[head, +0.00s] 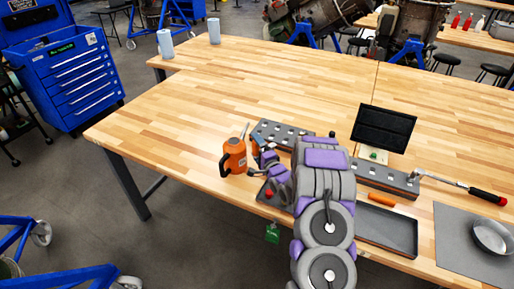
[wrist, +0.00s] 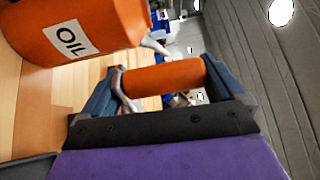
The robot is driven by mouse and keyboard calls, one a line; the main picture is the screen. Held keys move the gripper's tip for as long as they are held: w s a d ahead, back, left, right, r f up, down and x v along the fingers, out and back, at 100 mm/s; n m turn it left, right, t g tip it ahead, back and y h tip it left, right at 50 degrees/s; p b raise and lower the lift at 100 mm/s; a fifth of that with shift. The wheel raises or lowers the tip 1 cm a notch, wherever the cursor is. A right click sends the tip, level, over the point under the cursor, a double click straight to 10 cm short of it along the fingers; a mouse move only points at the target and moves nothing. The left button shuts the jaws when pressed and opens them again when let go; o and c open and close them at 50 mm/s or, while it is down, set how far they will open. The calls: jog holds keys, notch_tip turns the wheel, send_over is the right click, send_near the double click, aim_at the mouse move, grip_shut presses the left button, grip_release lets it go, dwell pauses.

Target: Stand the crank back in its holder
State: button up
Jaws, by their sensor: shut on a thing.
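My gripper (wrist: 160,78) is shut on the orange handle of the crank (wrist: 165,77). Silver metal of the crank shows by the left finger in the wrist view. In the head view my gripper (head: 265,158) is low over the near side of the table, just right of the orange oil can (head: 234,156); my arm hides most of the crank there. A grey block with holes (head: 292,131) lies just behind my gripper, and a similar grey block (head: 388,179) lies right of my arm. I cannot tell which one is the crank's holder.
The oil can (wrist: 85,30) is close to my gripper's left finger. A dark tray (head: 388,229), a black panel (head: 383,130), a red-handled ratchet (head: 460,188) and a grey mat with a round dish (head: 490,236) lie to the right. The table's left part is clear.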

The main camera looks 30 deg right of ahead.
jog(key=shift+s+a+f, duration=0.1)
jog(key=shift+s+f, duration=0.05)
jog(key=shift+f, duration=0.45)
jog(key=o, duration=1.3)
jog(key=shift+c, duration=0.2)
jog(key=shift+f, duration=0.1)
jog(key=shift+s+f, duration=0.1)
jog(key=s, duration=0.6)
jog(key=shift+s+d+r+p, duration=0.2)
jog(key=shift+s+p, duration=0.15)
jog(key=shift+p, duration=0.1)
jog(key=shift+w+a+r, duration=0.1)
